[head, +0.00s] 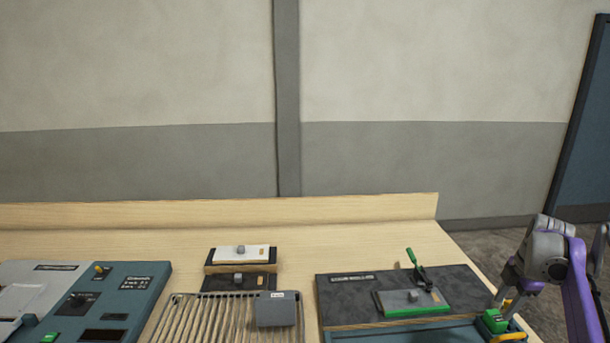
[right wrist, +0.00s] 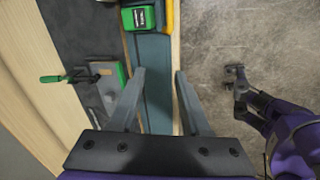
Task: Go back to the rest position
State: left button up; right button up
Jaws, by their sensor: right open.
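My right gripper (right wrist: 158,95) is open and empty in the right wrist view. Its two fingers are apart above the table's right edge, with the blue-teal tray (right wrist: 148,62) and the floor beneath. In the head view the right gripper (head: 508,292) is at the right, close to a green box (head: 494,320) at the tray's corner. The green box also shows in the right wrist view (right wrist: 138,17), beyond the fingertips and apart from them. My left gripper is not in view.
A dark board (head: 345,300) carries a green-handled clamp fixture (head: 412,298). A wire rack (head: 190,318) with a grey box (head: 277,310) stands mid-table, behind it two small blocks (head: 240,253). A teal console (head: 145,285) is at left. The table's back strip (head: 330,208) is clear.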

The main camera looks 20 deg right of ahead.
jog(key=w+a+f+m+t, duration=0.15)
jog(key=a+m, duration=0.45)
jog(key=a, duration=1.9)
jog(key=s+a+f+m, duration=0.2)
jog(key=s+a+f, duration=0.2)
jog(key=a, duration=0.2)
jog(key=s+a+f+m+t, duration=0.1)
jog(key=s+a+f+m, duration=0.2)
jog(key=a, duration=0.4)
jog(key=s+a+f+m+t, duration=0.1)
jog(key=s+a+f+m, duration=0.1)
jog(key=s+a+f, duration=0.3)
jog(key=shift+s+a+y, duration=0.15)
jog(key=shift+a+y, duration=0.25)
jog(key=shift+a, duration=0.55)
jog(key=shift+f, duration=0.1)
